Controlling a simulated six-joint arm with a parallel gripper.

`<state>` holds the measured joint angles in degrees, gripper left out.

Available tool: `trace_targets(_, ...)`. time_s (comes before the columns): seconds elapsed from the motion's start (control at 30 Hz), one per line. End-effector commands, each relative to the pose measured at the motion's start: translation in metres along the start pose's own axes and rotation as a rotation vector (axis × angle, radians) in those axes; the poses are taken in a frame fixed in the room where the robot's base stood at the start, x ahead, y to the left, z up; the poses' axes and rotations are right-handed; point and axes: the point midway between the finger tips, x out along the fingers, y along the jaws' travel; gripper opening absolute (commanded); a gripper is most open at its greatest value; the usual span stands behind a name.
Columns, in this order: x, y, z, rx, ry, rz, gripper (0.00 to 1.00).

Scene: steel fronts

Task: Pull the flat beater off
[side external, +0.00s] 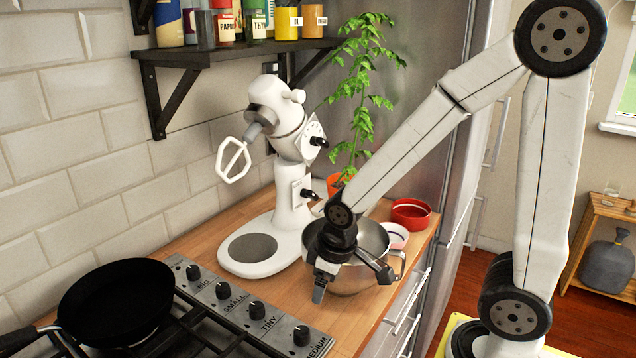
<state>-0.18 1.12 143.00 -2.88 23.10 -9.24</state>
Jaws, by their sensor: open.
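The white stand mixer (296,165) stands on the wooden counter with its head tilted up. The white flat beater (234,160) is on the head's hub and points out to the left, clear of the counter. My gripper (348,288) is open, low over the counter, in front of the steel mixing bowl (372,236). It hides part of the bowl, and I cannot tell if it touches it. The gripper is to the right of and well below the beater, apart from it.
A black pan (116,297) sits on the stove at the lower left. A shelf (230,50) with spice jars hangs above the mixer. A plant (360,90), a red dish (411,212) and a small pinkish-white bowl (395,236) stand at the right. The space left of the beater is clear up to the tiled wall.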

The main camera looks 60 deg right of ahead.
Motion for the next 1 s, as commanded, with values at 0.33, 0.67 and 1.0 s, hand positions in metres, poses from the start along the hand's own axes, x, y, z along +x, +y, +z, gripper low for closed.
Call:
trace_targets(0.33,-0.03,0.039,-0.085,-0.509,0.013,0.136,0.84)
trace_targets(0.67,-0.086,0.094,-0.178,-1.014,-0.057,0.376,0.84)
trace_targets(1.0,-0.157,0.146,-0.248,-1.387,-0.246,0.627,0.84)
